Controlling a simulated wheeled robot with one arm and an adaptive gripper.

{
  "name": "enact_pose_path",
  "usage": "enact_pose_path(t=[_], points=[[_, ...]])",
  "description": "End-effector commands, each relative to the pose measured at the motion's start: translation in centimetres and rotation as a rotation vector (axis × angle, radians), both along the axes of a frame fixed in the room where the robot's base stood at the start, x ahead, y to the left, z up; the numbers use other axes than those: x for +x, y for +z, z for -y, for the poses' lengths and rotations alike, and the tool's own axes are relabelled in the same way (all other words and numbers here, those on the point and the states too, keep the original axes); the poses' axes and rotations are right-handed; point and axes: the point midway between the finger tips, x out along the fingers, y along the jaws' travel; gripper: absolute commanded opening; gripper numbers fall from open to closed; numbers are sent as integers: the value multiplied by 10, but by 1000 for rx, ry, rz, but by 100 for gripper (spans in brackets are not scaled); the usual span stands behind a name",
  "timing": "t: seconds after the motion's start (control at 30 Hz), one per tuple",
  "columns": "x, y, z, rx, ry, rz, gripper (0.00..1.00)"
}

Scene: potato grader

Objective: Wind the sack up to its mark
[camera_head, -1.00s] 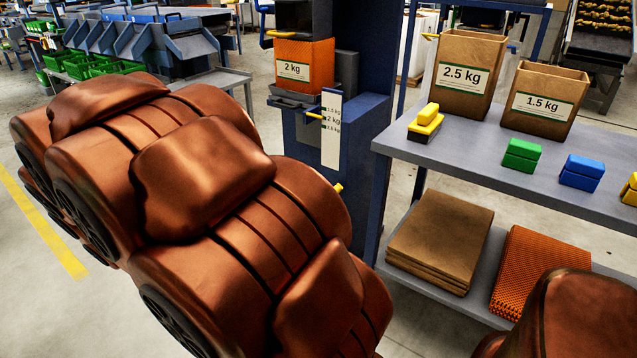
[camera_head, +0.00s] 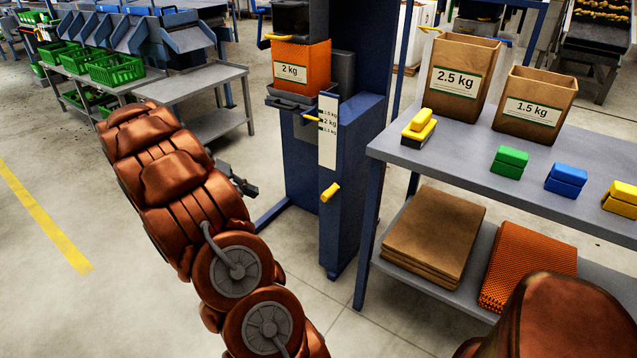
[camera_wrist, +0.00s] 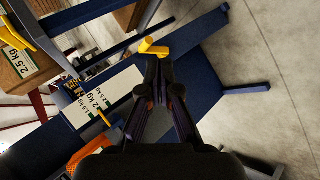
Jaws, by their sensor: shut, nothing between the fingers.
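The orange sack (camera_head: 300,65) labelled 2 kg sits on a dark tray (camera_head: 292,98) on the blue stand (camera_head: 350,150). A white scale plate (camera_head: 327,150) carries 1.5, 2 and 2.5 kg marks. A yellow pointer (camera_head: 311,118) meets its left edge near the 2 kg mark; exact alignment is unclear. A yellow crank handle (camera_head: 330,192) projects from the stand below the plate. My gripper (camera_head: 252,189) is shut and empty, left of the handle. In the wrist view its fingertips (camera_wrist: 164,64) point toward the handle (camera_wrist: 153,47), and the sack (camera_wrist: 88,150) shows partly.
A grey shelf table (camera_head: 440,160) stands right of the stand, with paper sacks (camera_head: 460,75) and coloured blocks (camera_head: 510,160) on top. Its lower shelf holds flat brown sacks (camera_head: 435,235) and orange netting (camera_head: 525,265). A grey bench (camera_head: 190,88) is behind my arm. Floor before the stand is clear.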

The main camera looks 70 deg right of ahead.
Motion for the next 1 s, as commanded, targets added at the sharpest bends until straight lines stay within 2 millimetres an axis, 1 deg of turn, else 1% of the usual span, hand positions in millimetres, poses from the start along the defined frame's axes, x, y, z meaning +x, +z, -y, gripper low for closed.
enact_pose_path(t=[0.03, 0.2, 0.4, 0.5, 0.6, 0.7, 0.87, 1.0], points=[[1, -1, 17, -28, -21, -1, 0], [3, -10, 69, -142, -89, 7, 0], [-2, -26, 122, -263, -159, 20, 0], [-5, -33, 143, -314, -188, 32, 0], [-9, -38, 157, -350, -208, 39, 0], [-11, -42, 166, -373, -221, 46, 0], [-15, -46, 174, -387, -227, 48, 0], [-26, -54, 182, -385, -228, 47, 0]])
